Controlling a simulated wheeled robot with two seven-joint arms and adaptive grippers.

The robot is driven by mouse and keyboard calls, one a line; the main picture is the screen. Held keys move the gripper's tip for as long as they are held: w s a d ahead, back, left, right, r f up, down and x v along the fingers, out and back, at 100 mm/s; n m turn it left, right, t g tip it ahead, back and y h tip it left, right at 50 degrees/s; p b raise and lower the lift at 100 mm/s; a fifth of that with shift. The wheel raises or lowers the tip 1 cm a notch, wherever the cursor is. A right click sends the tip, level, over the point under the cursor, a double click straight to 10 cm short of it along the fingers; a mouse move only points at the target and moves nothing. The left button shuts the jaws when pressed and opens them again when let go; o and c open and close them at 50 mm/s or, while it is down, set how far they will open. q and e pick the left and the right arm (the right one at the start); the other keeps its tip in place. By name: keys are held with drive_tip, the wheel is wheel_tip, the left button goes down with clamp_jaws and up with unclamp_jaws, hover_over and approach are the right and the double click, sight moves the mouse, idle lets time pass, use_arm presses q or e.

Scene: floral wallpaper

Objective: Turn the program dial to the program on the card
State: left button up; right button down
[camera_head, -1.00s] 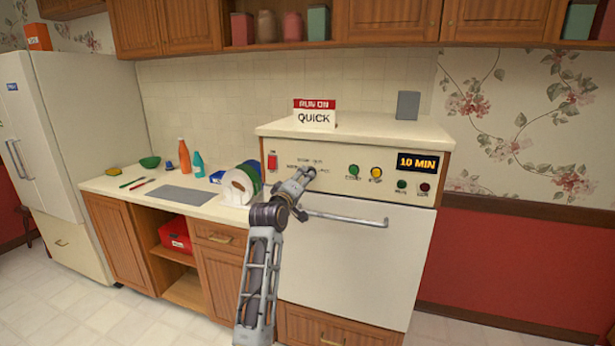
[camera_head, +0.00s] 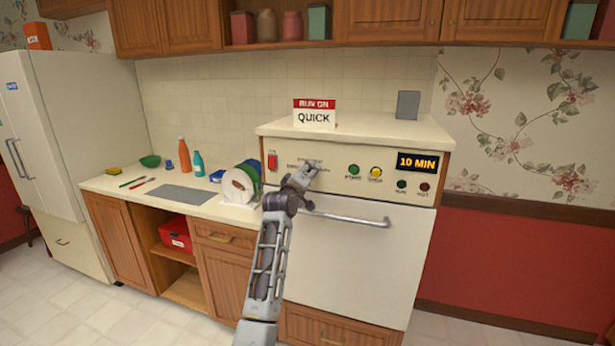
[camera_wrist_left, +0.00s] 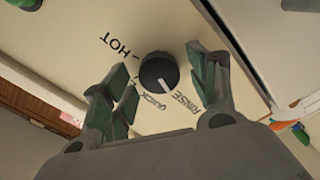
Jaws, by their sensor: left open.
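The card (camera_head: 314,114) on top of the machine reads "RUN ON QUICK". The program dial (camera_wrist_left: 158,70) is a dark round knob with a white pointer line; in the head view my gripper hides it. In the left wrist view the pointer faces the gap between the printed words QUICK and RINSE; the word HOT is farther round. My left gripper (camera_wrist_left: 160,82) is open, with one finger on each side of the dial and visible gaps to it. In the head view the left gripper (camera_head: 305,174) is at the panel's left part. My right gripper is out of view.
The panel also has a red switch (camera_head: 272,161), a green button (camera_head: 353,169), a yellow button (camera_head: 376,172) and a display (camera_head: 418,162) reading "10 MIN". A bar handle (camera_head: 350,219) sticks out below. A plate rack (camera_head: 242,184) stands on the counter at left.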

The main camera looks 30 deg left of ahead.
use_arm(q)
drive_tip(key=c, duration=1)
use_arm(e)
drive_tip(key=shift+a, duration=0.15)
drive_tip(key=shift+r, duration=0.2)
use_arm(q)
drive_tip(key=shift+m+p, duration=3.65)
drive_tip(key=shift+m, duration=1.35)
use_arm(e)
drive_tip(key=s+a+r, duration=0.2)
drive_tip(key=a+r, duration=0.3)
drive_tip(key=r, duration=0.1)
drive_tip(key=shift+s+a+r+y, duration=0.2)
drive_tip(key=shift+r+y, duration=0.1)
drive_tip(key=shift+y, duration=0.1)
